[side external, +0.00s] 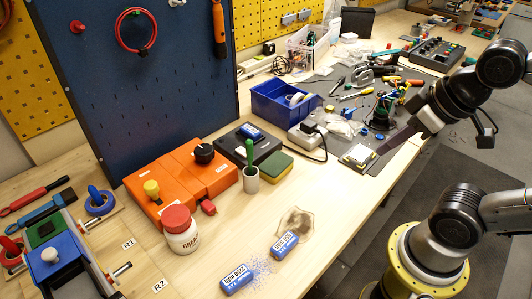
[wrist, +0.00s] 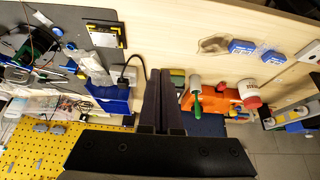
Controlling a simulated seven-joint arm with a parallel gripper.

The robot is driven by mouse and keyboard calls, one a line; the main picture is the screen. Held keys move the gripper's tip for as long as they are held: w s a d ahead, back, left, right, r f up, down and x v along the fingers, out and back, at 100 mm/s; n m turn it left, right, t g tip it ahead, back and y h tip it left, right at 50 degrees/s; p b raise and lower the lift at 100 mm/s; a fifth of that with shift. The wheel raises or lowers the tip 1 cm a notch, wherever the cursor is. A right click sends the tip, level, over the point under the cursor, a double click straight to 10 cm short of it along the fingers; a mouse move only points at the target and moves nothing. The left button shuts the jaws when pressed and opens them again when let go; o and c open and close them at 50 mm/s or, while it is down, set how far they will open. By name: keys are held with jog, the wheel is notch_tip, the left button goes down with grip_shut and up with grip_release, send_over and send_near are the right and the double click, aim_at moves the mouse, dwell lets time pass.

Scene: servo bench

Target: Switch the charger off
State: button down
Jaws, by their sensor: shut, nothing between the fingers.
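A dark box with a blue battery on top, which looks like the charger (side external: 262,148), sits mid-bench beside the orange boxes. Its switch cannot be made out. A grey box (side external: 300,138) with a black plug stands to its right, with a cable running from it. The plug (wrist: 124,80) also shows in the wrist view. My gripper (side external: 382,151) is shut and empty, held over the right side of the bench, apart from the charger. In the wrist view its fingers (wrist: 163,74) are together and hide part of the charger area.
Orange boxes (side external: 178,178) with knobs, a white cup (side external: 250,181) holding a green-handled tool, a sponge (side external: 276,166) and a grease jar (side external: 181,232) stand near the charger. Two blue batteries (side external: 284,244) lie in front. A blue bin (side external: 283,101) and loose tools lie behind.

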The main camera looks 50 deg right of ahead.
jog(key=w+a+r+n+g, duration=0.2)
jog(key=w+r+n, duration=1.1)
jog(key=w, duration=0.2)
jog(key=w+a+f+n+g, duration=0.1)
jog(key=w+a+f+n, duration=0.1)
jog(key=w+f, duration=0.3)
jog(key=w+a+f+n+g, duration=0.2)
jog(key=w+a+f, duration=0.3)
jog(key=w, duration=0.7)
jog(key=shift+w+f+n+g, duration=0.15)
jog(key=shift+f+n+g, duration=0.15)
jog(key=shift+f, duration=0.1)
jog(key=shift+s+r, duration=0.25)
jog(key=shift+s, duration=0.55)
